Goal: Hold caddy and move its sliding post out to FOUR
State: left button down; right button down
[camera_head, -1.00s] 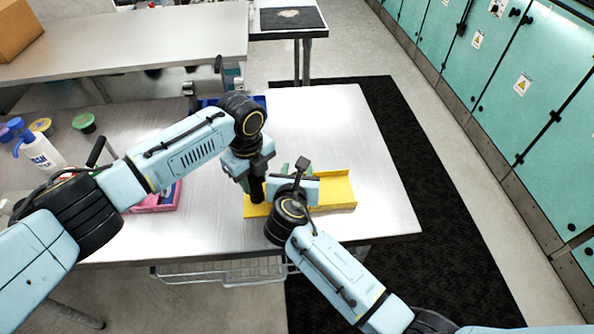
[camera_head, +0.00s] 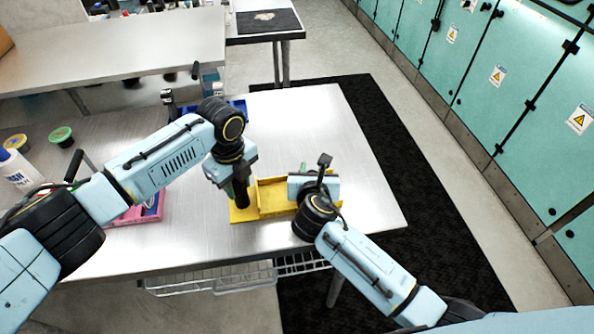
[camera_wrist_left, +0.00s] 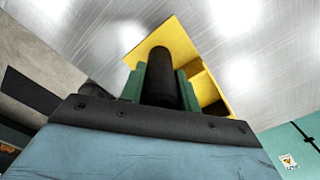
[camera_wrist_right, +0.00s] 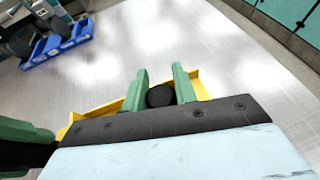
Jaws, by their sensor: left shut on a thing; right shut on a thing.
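The yellow caddy (camera_head: 272,198) is a long shallow tray lying near the table's front right. My left gripper (camera_wrist_left: 160,82) is shut on a thick black upright cylinder (camera_head: 242,193) at the caddy's left end. The cylinder stands between its green fingers in the left wrist view. My right gripper (camera_wrist_right: 160,88) is over the caddy's right part, shut on a dark round post (camera_wrist_right: 160,96), seen end-on in the right wrist view. In the head view my right wrist hides this post. I see no markings such as FOUR on the caddy.
A pink tray (camera_head: 150,208) lies left of the caddy, partly behind my left arm. Blue bins (camera_wrist_right: 65,40) stand at the back of the table. The table (camera_head: 345,140) behind and right of the caddy is clear.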

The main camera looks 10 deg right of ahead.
pick_arm(q)
jog(key=shift+a, duration=0.1)
pick_arm(e)
jog(key=shift+d, duration=0.1)
jog(key=c, duration=1.1)
grip_release()
jog(key=shift+s, duration=0.1)
jog(key=v, duration=1.2)
pick_arm(q)
jog(key=c, duration=0.9)
grip_release()
jog(key=shift+c, duration=0.2)
jog(key=shift+r, duration=0.15)
